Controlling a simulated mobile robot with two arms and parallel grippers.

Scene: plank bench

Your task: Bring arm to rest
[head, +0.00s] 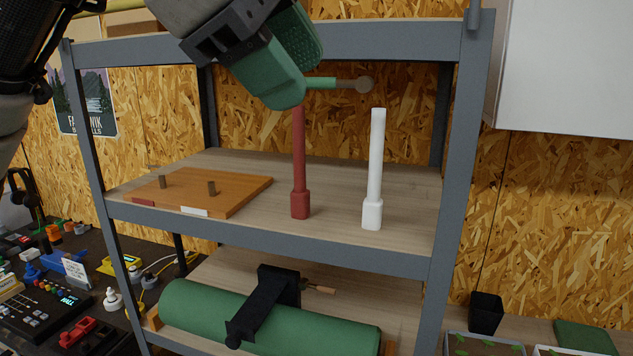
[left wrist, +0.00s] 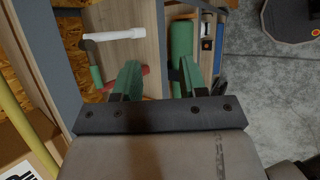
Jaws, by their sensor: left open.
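My left gripper (head: 285,85) comes in from the top of the head view, above the shelf unit's upper board (head: 345,190). Its green fingers stand apart in the left wrist view (left wrist: 160,78), with nothing visible between them. In the head view its fingers hide the top of a red upright tool (head: 300,175). A white upright tool (head: 375,165) stands to its right. A green rod with a round grey-brown end (head: 363,84) shows beside the fingers; its other end is hidden. My right gripper is not in view.
A wooden block (head: 230,195) with two pegs and red and white tags lies on the upper board. The grey shelf frame (head: 455,190) surrounds it. A green roll (head: 215,305) lies on the lower level under a black clamp-like thing (head: 265,300). A cluttered table (head: 75,345) stands left.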

